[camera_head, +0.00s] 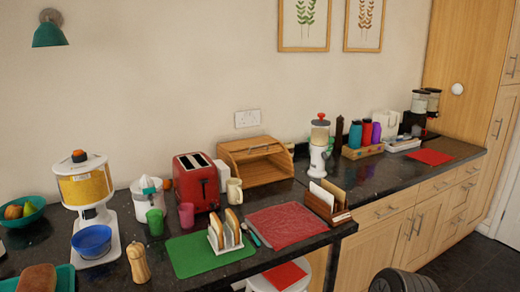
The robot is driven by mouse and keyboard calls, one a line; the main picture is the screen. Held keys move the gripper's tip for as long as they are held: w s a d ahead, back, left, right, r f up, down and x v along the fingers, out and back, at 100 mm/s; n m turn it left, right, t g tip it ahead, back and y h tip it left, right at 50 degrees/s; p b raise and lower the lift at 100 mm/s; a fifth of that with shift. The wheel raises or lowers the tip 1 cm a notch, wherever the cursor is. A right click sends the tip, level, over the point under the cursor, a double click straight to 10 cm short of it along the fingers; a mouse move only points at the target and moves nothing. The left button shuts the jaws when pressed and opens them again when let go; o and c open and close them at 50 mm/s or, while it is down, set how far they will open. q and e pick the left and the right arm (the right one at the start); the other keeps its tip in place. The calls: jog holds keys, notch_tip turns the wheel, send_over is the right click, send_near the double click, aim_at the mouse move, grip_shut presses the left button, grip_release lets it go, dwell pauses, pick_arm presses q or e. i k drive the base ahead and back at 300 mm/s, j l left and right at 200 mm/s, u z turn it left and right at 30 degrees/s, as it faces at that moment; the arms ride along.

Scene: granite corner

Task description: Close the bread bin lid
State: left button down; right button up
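The wooden bread bin (262,172) stands against the wall at the back of the dark counter, between the red toaster and the white blender. Its lid (250,147), with a small handle, shows at the upper part of the bin. At this size I cannot tell exactly how far the lid stands open. Neither of my grippers is in view.
The red toaster (196,182) and a cream mug (234,191) stand left of the bin. A red mat (287,225), a toast rack (225,236) and a wooden holder (326,206) lie in front. The blender (318,150) stands to the right.

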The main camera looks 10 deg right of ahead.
aim_at(258, 151)
jog(key=i+l+z, duration=0.1)
jog(key=l, duration=0.4)
jog(key=i+l, duration=0.15)
jog(key=l, duration=0.3)
jog(key=i+l+z, duration=0.15)
jog(key=l, duration=0.3)
jog(key=i+l+z, duration=0.1)
jog(key=l, duration=0.4)
jog(key=i+l+z, duration=0.1)
jog(key=l, duration=0.3)
jog(key=i+l, duration=0.25)
jog(key=l, duration=0.2)
jog(key=i+l+z, duration=0.15)
jog(key=l, duration=0.25)
jog(key=i+l+z, duration=0.1)
jog(key=i+l, duration=0.15)
jog(key=l, duration=0.2)
